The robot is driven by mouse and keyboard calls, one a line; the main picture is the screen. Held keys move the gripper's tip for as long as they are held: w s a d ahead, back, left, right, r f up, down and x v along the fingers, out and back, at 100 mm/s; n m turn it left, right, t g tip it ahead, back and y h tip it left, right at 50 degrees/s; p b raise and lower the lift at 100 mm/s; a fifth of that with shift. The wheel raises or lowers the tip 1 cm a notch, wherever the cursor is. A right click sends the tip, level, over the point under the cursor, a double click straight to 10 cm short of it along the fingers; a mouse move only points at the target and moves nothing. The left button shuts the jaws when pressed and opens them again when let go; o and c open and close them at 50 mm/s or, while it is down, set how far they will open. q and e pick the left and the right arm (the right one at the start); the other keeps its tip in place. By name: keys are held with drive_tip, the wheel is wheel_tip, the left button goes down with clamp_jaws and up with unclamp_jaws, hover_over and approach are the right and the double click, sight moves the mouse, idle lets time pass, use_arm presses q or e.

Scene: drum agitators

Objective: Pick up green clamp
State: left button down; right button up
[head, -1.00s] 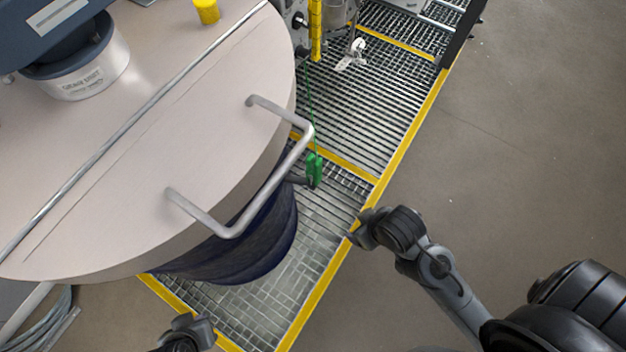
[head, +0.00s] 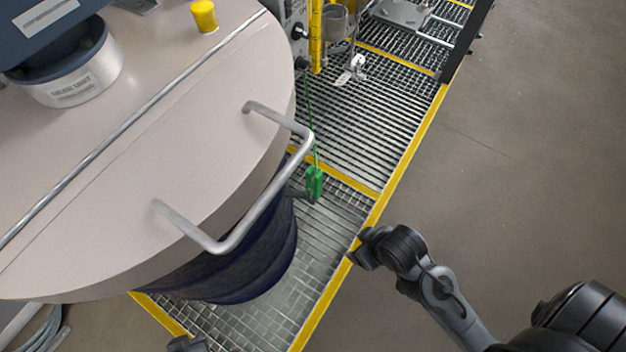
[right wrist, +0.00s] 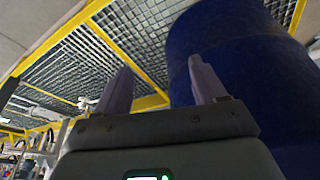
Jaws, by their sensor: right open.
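The green clamp (head: 315,184) is at the right side of the dark blue drum (head: 245,262) in the head view, with a thin green cable running up from it. It appears to be on a small dark part sticking out from the drum; the exact contact is too small to tell. My right gripper (head: 362,248) is to the right of and below the clamp, apart from it, over the yellow platform edge. In the right wrist view its two fingers (right wrist: 160,85) are spread with nothing between them. The clamp does not show there. Only a dark bit of my left gripper (head: 188,344) shows at the bottom edge.
A large beige lid (head: 150,150) with a bent metal handle (head: 262,200) covers the drum. The metal grating (head: 345,125) has yellow borders. Posts and fittings stand at the top. Open grey floor (head: 530,150) lies to the right.

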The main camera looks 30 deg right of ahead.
idle(0.3)
drive_tip(key=shift+c, duration=1)
